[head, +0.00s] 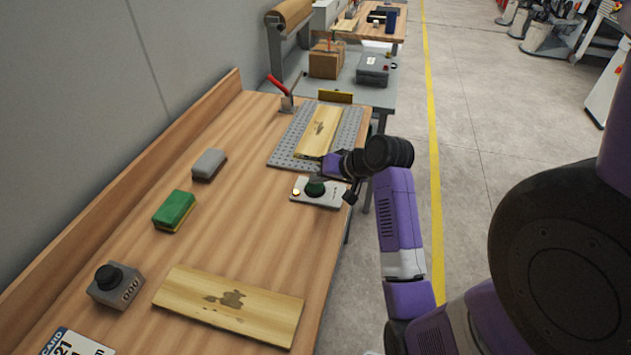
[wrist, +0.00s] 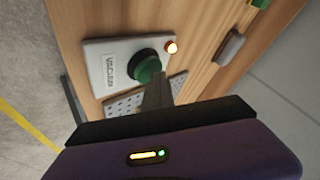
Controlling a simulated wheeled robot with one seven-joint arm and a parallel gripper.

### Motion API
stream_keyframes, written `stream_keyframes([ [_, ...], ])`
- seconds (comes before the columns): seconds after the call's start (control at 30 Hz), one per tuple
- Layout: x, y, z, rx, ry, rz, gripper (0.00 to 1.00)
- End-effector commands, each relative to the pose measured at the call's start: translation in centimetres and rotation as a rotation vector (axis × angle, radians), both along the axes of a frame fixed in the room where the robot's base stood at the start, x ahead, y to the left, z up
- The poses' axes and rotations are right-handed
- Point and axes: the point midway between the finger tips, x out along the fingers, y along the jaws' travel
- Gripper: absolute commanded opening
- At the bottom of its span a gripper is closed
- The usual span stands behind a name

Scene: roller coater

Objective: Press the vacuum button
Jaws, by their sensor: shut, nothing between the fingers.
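The vacuum button is a dark green dome (head: 315,187) on a pale control box (head: 328,201) near the table's right edge. In the wrist view the green button (wrist: 145,66) sits on the white box (wrist: 103,58), beside a label that seems to read "VACUUM". A small lamp (wrist: 171,46) on the box looks lit; it shows yellowish in the head view (head: 296,192). My gripper (wrist: 157,90) is shut and empty. Its fingertips are right at the button and hide part of it; I cannot tell whether they touch or press it.
A perforated grey plate (head: 284,154) with a wooden board (head: 319,131) and a red-handled clamp (head: 284,94) lies behind the box. A grey block (head: 209,164), a green sponge (head: 174,211), a black-knobbed box (head: 115,285) and a stained board (head: 230,306) are left and in front.

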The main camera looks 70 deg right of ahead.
Motion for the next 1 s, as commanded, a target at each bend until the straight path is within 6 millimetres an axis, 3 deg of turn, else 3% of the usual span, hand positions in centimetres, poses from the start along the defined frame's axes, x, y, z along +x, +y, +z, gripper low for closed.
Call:
stream_keyframes([
  [1.0, -0.2, 0.1, -1.6, 0.01, 0.011, 0.0, 0.0],
])
